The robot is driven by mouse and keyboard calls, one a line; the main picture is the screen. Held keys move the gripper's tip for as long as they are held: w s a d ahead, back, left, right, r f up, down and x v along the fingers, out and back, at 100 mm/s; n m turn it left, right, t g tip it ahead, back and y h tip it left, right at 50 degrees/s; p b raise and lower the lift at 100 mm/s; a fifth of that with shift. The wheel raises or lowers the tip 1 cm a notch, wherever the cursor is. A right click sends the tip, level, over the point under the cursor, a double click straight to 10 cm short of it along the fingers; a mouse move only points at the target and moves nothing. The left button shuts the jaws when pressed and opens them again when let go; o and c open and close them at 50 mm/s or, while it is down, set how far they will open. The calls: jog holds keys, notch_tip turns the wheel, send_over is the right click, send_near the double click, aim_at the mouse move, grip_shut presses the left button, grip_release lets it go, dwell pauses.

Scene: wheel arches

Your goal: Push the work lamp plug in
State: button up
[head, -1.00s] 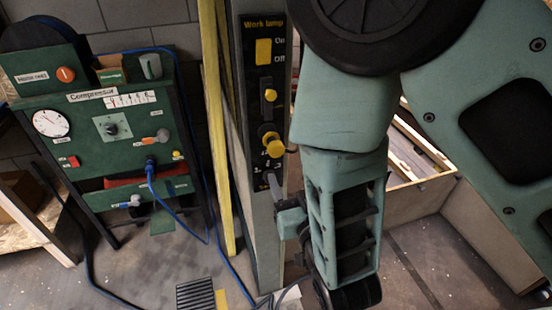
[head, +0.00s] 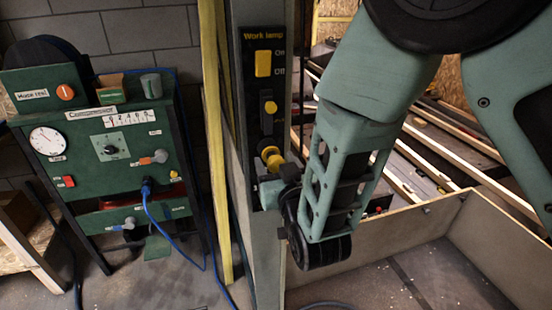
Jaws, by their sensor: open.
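The black work lamp panel (head: 262,120) is on an upright post. It carries a yellow switch (head: 263,64), a smaller yellow control (head: 270,107) and a yellow knob-like part (head: 272,157) that sticks out lower down. I cannot make out the work lamp plug for certain; the lower end of the panel is hidden behind my gripper. My gripper (head: 268,189) is open, at the lower part of the panel, just below the yellow knob-like part. Its fingers are small and partly hidden, so I cannot tell whether they touch anything.
A green compressor unit (head: 105,140) with a gauge and a blue cable stands at the left. A yellow upright strip (head: 217,150) runs beside the post. A low wooden-walled box (head: 370,232) lies at the right, behind my arm. Some floor is clear in front.

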aim_at(271, 151)
jog(key=shift+w+a, duration=0.1)
jog(key=shift+w, duration=0.3)
grip_shut()
jog(key=shift+b+x, duration=0.7)
jog(key=shift+x, duration=0.7)
jog(key=shift+w, duration=0.25)
grip_release()
